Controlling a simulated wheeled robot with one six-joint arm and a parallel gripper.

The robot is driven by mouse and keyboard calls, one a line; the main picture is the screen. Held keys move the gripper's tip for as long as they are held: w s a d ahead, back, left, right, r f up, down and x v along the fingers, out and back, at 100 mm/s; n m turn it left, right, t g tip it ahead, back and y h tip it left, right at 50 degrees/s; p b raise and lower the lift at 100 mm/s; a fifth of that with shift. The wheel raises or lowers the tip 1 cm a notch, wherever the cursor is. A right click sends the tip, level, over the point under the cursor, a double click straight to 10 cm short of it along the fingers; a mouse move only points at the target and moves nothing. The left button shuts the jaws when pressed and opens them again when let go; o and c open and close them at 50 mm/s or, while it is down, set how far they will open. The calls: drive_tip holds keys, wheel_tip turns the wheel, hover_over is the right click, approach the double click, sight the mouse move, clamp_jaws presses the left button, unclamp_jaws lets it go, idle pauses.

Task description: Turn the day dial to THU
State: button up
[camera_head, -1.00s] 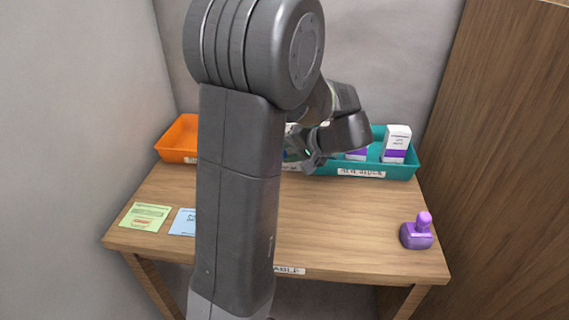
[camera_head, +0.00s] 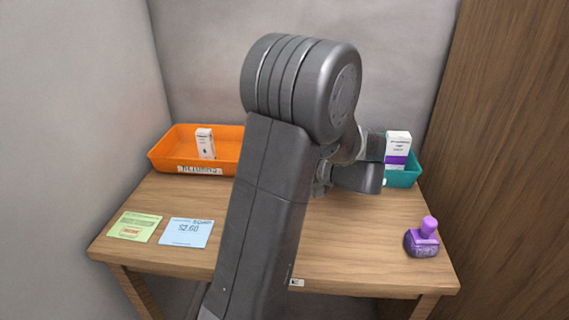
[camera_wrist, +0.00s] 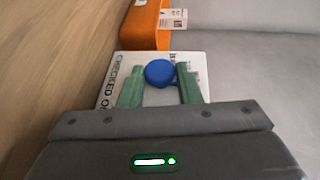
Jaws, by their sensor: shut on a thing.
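A round blue knob (camera_wrist: 159,72) shows in the wrist view, on or in front of a white panel (camera_wrist: 195,46) with black lettering that begins "CHECKED O". My gripper (camera_wrist: 159,80) has its two green fingers on either side of the blue knob, shut on it. I take the knob to be the day dial. Its day marks, THU included, cannot be read, and the fingers cover part of the panel. In the head view my arm hides the dial and most of my gripper.
An orange tray (camera_head: 165,151) with a white box (camera_head: 205,143) stands at the back left. A teal tray (camera_head: 405,179) with a white-and-purple box (camera_head: 397,148) is at the back right.

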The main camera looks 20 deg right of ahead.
idle(0.3)
drive_tip(key=o, duration=0.9)
drive_tip(key=shift+a, duration=0.1)
drive_tip(key=shift+o, duration=0.2)
drive_tip(key=p+v, duration=0.1)
drive_tip(key=v, duration=1.3)
